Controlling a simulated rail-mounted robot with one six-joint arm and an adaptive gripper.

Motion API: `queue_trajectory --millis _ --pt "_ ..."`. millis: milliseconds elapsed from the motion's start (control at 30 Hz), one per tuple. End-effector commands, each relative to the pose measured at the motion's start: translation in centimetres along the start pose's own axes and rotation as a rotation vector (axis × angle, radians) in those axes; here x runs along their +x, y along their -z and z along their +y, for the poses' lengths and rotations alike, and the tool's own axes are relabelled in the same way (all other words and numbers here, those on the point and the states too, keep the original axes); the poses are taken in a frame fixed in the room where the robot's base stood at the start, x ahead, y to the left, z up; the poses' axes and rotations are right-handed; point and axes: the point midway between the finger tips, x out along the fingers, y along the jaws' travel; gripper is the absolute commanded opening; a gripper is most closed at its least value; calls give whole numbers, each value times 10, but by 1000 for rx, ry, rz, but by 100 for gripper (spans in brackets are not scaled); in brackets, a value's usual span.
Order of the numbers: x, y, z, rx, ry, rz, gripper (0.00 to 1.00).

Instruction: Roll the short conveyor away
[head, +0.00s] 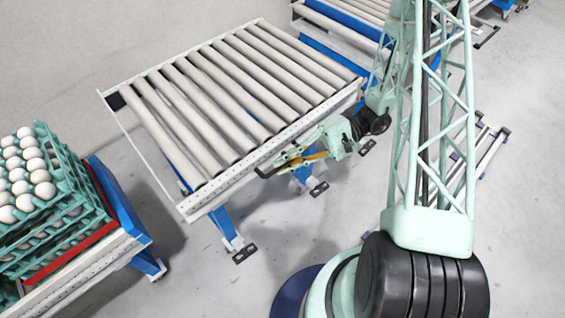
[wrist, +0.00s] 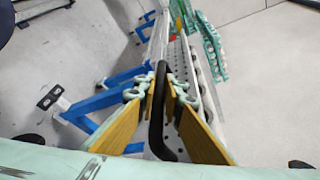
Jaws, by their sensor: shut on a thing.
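The short conveyor (head: 226,190) is a roller table with grey rollers, pale side rails and blue legs, in the middle of the head view. A black bar handle (head: 265,173) sticks out from its near side rail. My gripper (head: 287,159) reaches that rail from the right and is shut on the handle. In the wrist view the handle (wrist: 157,118) stands between my yellow-lined fingers (wrist: 161,86). The conveyor's perforated rail (wrist: 183,62) and a blue leg (wrist: 105,100) also show there.
Stacked green egg trays (head: 70,190) with white eggs stand on another conveyor (head: 85,270) at the left, with a floor gap between. Another roller conveyor (head: 340,50) stands behind at the upper right. Bare floor (head: 300,225) lies in front; a wall is behind.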

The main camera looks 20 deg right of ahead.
Motion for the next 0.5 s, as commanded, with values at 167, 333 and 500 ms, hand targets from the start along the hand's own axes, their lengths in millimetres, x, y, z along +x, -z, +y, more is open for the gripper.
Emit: queue_trajectory --millis 167,333,500 --pt "0 0 0 -1 0 2 0" --pt "0 0 0 -1 0 2 13" --pt "0 0 0 -1 0 1 23"
